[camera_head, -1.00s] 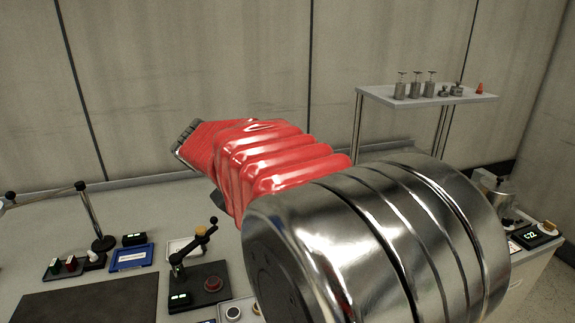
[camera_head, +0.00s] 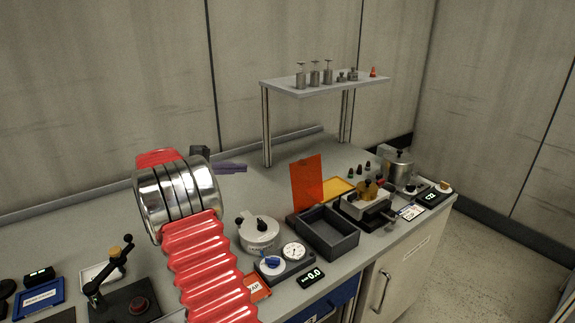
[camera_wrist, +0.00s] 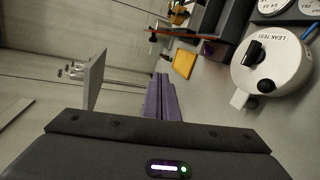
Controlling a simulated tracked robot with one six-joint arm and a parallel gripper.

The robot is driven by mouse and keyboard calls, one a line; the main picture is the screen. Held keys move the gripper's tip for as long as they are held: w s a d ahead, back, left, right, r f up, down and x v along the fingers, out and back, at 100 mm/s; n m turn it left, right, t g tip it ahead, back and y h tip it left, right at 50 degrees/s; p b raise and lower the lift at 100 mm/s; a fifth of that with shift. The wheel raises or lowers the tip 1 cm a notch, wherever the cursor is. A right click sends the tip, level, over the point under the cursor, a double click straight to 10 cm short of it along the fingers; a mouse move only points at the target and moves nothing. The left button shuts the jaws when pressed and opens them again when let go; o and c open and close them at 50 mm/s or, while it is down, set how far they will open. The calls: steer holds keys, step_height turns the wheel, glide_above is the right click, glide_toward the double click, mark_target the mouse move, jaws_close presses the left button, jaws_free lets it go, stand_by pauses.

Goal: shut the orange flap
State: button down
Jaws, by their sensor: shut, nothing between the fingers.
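The orange flap (camera_head: 307,184) is a translucent upright panel at the back edge of an open dark grey box (camera_head: 328,236) on the bench. In the wrist view the flap (camera_wrist: 178,34) shows as a thin edge-on strip near the top. My gripper (camera_head: 232,168) has purple fingers, shut and empty, to the left of the flap and apart from it. The fingers also show in the wrist view (camera_wrist: 161,98), pointing toward the flap's side of the bench. The box's inside looks empty from the head view.
A round leak test unit (camera_head: 259,234) and a gauge box (camera_head: 284,262) stand left of the grey box. A yellow tray (camera_head: 337,188) lies behind it, and a clamp device (camera_head: 366,204) stands to its right. A raised shelf (camera_head: 325,85) with weights stands at the back.

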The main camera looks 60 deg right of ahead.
steer(key=d+f+m+g+h, duration=0.1)
steer(key=d+f+g, duration=0.2)
steer(key=d, duration=0.5)
steer(key=shift+s+f+h, duration=0.3)
steer(key=shift+s+h, duration=0.1)
steer(key=shift+d, duration=0.15)
steer(key=s+d, duration=0.6)
steer(key=s, duration=0.3)
steer(key=shift+s+r, duration=0.35)
steer(key=shift+r, duration=0.05)
steer(key=shift+d, duration=0.1)
steer(key=shift+s, duration=0.1)
